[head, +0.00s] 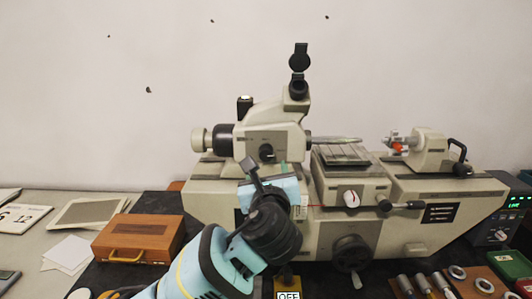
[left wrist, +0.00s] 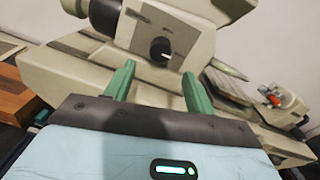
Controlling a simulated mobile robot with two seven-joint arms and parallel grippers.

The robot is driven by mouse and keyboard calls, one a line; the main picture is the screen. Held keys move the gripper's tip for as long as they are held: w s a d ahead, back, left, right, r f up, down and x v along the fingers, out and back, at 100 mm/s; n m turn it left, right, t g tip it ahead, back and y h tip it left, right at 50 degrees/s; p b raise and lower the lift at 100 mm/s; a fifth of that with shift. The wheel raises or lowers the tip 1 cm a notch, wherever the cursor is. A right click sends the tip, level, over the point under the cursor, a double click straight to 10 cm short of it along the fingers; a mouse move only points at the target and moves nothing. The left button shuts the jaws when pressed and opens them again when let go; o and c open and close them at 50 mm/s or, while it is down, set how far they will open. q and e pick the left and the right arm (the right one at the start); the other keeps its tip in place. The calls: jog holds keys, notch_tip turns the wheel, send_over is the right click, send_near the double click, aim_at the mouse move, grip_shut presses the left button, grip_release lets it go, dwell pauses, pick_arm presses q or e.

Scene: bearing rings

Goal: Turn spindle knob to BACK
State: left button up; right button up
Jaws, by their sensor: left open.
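The spindle knob (head: 266,152) is a small black dial on the front of the beige headstock (head: 272,134) of a bench machine. It also shows in the left wrist view (left wrist: 160,48), with a light mark toward its lower right edge. I cannot read any label by it. My left gripper (head: 267,170) is just below and in front of the knob. In the left wrist view its two green fingers (left wrist: 157,76) are apart and empty, with the knob ahead between and beyond the tips. No contact shows. My right gripper is not in view.
A white dial with a red mark (head: 351,198) sits right of my arm, above a black handwheel (head: 351,254). A wooden case (head: 138,238) lies to the left. Several rings and cylinders lie front right, beside a control box with a green display (head: 505,220).

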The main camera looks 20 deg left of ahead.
aim_at(266, 156)
pick_arm(q)
jog(key=shift+x, duration=3.6)
jog(key=c, duration=1)
